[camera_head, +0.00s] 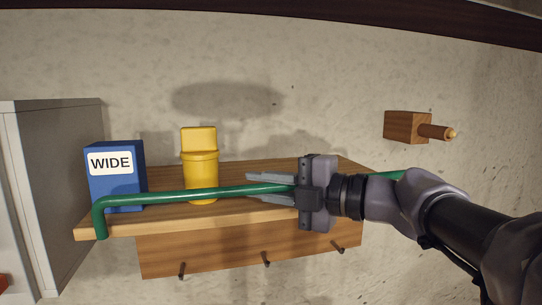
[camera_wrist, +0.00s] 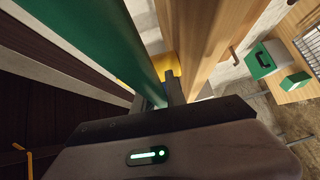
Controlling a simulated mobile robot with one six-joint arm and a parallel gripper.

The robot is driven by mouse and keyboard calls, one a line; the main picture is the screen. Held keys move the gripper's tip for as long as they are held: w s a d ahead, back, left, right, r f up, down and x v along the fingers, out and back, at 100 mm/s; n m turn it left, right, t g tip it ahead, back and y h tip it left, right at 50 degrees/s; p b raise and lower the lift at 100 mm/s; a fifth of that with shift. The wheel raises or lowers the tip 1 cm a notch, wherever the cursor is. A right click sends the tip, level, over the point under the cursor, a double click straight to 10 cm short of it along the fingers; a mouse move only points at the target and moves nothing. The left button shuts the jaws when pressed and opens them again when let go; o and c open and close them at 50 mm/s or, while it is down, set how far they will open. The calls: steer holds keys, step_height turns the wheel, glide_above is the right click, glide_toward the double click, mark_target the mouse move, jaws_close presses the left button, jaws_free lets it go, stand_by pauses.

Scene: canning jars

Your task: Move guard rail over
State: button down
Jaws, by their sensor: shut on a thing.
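The green guard rail (camera_head: 225,194) runs along the front of the wooden shelf (camera_head: 90,233). Its bent left end reaches down at the shelf's left front corner. My gripper (camera_head: 270,188) is shut on the rail right of its middle, with the rail passing between its fingers. My gripper and arm hide part of the rail, and a short green length shows beyond the wrist. In the wrist view the rail (camera_wrist: 105,45) fills the upper left, close to my fingers (camera_wrist: 168,92), beside a long wooden edge (camera_wrist: 205,40). Whether the right end is seated is hidden.
A blue box marked WIDE (camera_head: 125,185) and a yellow container (camera_head: 200,170) stand on the shelf behind the rail. Hooks (camera_head: 266,258) hang below. A wooden block with a peg (camera_head: 407,127) is on the wall at right. A grey cabinet (camera_head: 65,190) stands at left.

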steer(key=shift+w+r+p, duration=0.1)
steer(key=shift+w+p, duration=0.05)
steer(key=shift+p, duration=0.55)
steer(key=c, duration=1.4)
jaws_free()
steer(key=shift+o, duration=0.2)
steer(key=p+v, duration=0.1)
steer(key=v, duration=1.6)
steer(key=shift+d+r+p, duration=0.15)
steer(key=shift+r+p, duration=0.05)
steer(key=shift+p, duration=0.1)
